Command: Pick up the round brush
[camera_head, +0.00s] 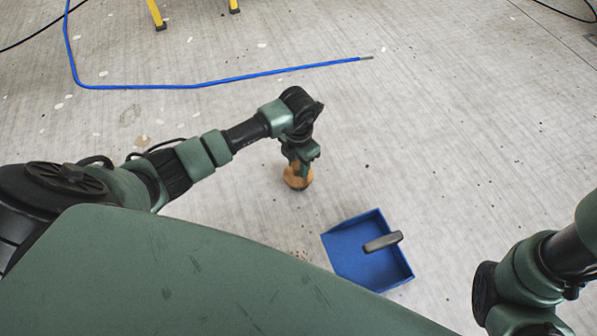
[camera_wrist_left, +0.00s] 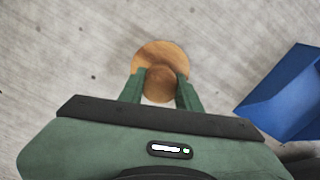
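The round brush (camera_head: 298,181) is a wooden disc with a knob on top, in the middle of the head view. My left gripper (camera_head: 300,158) points down over it. In the left wrist view the brush (camera_wrist_left: 160,52) lies between the fingers of my left gripper (camera_wrist_left: 161,82). The fingers sit on both sides of the knob and appear to touch it, with no clear gap. The brush's underside is hidden, so I cannot tell whether it rests on the floor. My right arm shows at the lower right of the head view; its gripper is out of view.
A blue dustpan (camera_head: 350,258) with a dark handle lies on the floor right of the brush; it also shows in the left wrist view (camera_wrist_left: 285,95). A blue hose (camera_head: 215,83) crosses the floor behind. Yellow legs (camera_head: 157,15) stand at the back. The floor to the right is mostly clear.

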